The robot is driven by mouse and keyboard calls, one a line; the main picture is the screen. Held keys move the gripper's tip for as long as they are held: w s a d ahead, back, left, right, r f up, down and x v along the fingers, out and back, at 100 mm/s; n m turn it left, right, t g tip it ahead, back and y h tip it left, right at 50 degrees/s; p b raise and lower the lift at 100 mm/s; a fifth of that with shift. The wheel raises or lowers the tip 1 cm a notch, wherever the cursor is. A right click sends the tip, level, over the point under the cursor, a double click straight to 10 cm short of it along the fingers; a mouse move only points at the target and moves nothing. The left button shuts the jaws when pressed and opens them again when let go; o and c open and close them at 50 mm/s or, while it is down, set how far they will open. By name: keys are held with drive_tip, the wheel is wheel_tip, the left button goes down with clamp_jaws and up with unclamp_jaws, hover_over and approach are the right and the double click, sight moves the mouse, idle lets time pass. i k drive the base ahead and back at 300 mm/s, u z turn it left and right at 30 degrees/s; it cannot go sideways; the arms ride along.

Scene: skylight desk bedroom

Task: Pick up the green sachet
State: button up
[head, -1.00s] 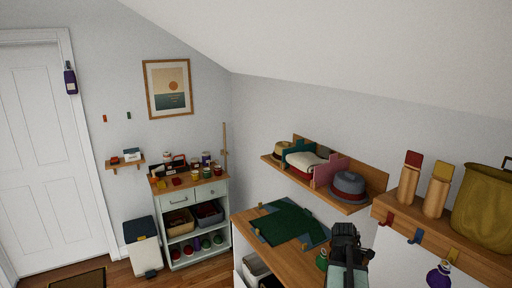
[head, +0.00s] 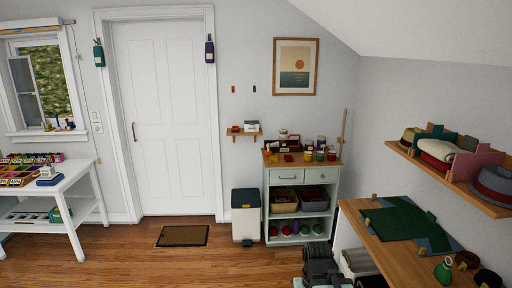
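A small green pouch-like thing with a narrow neck, which looks like the green sachet (head: 443,271), stands on the wooden desk top (head: 400,262) at the lower right of the head view. My gripper (head: 320,262) is at the bottom of the view, left of the desk and well apart from the sachet in the picture. Only its dark upper part shows, and its fingers cannot be made out. Nothing is seen held in it.
A green cloth (head: 398,222) lies on the desk, with dark round items (head: 487,278) near the sachet. A shelf with hats (head: 440,170) hangs above. A drawer cabinet (head: 301,178) and bin (head: 245,217) stand beyond. The wooden floor (head: 130,262) at left is open.

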sight(443, 273)
drive_tip(key=z, duration=1.85)
drive_tip(key=k, duration=1.3)
drive_tip(key=u, duration=0.65)
drive_tip(key=i, duration=1.55)
drive_tip(key=u, duration=0.7)
drive_tip(key=i, duration=0.75)
drive_tip(key=u, duration=0.05)
